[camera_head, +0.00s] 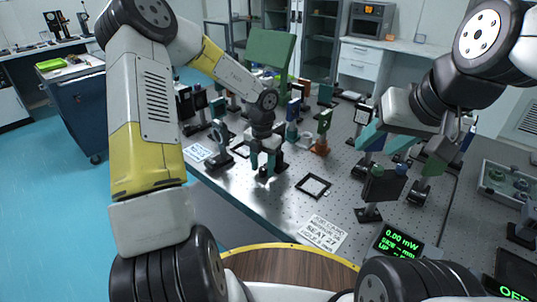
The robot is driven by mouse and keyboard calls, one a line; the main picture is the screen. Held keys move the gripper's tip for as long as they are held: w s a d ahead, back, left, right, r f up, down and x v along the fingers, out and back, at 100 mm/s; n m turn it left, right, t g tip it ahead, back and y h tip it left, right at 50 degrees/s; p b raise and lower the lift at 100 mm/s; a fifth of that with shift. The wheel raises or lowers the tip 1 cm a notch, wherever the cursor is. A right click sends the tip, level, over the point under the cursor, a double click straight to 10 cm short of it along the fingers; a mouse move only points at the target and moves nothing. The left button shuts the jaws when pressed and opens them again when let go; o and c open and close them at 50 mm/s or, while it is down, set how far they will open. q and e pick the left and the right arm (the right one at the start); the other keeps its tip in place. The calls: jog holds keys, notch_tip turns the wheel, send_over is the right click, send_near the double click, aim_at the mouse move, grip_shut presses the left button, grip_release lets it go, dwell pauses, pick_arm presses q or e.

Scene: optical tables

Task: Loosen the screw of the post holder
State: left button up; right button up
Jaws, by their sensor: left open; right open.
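My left gripper (263,163) points down over the near part of the optical table. Its fingers are apart, with a small black post holder (263,173) low between or just beyond them. I cannot make out the holder's screw at this size, nor whether a finger touches the holder. My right gripper (402,148) is open at the right, above the table and away from that holder. Optical parts crowd behind its fingers.
The perforated optical table (275,204) carries many mounts and posts behind and beside the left gripper. A black square frame (313,186) and a printed label (323,233) lie in front. A power meter display (398,243) stands at the near right.

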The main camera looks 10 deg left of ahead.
aim_at(263, 168)
pick_arm(q)
jog(key=shift+f, duration=0.1)
grip_shut()
jog(key=shift+m, duration=1.5)
grip_release()
jog(key=shift+r, duration=3.95)
